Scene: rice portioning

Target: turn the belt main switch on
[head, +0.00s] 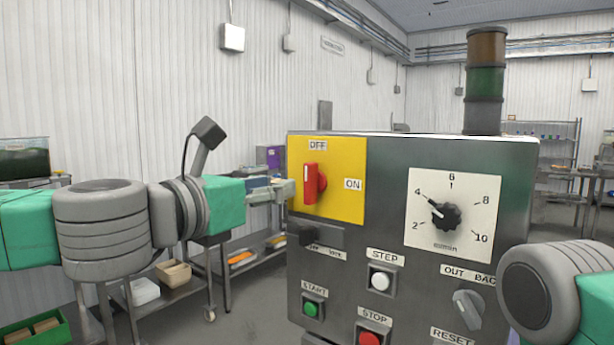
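The belt main switch is a red rotary handle (311,184) on a yellow plate (345,210) at the upper left of the grey control panel (390,270). The handle stands upright, in line with the OFF label above it; the ON label is to its right. My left gripper (286,190) comes in from the left, level with the handle, with its tips at the plate's left edge. I see it side-on, so its finger gap does not show. It appears apart from the handle. My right arm shows at the lower right; its gripper is out of view.
The panel also has a dial (446,216), a white STEP button (380,280), a green START button (313,308), a red STOP button (370,338) and a grey selector (467,307). A signal tower (485,80) rises from its top. Metal carts stand behind on the left.

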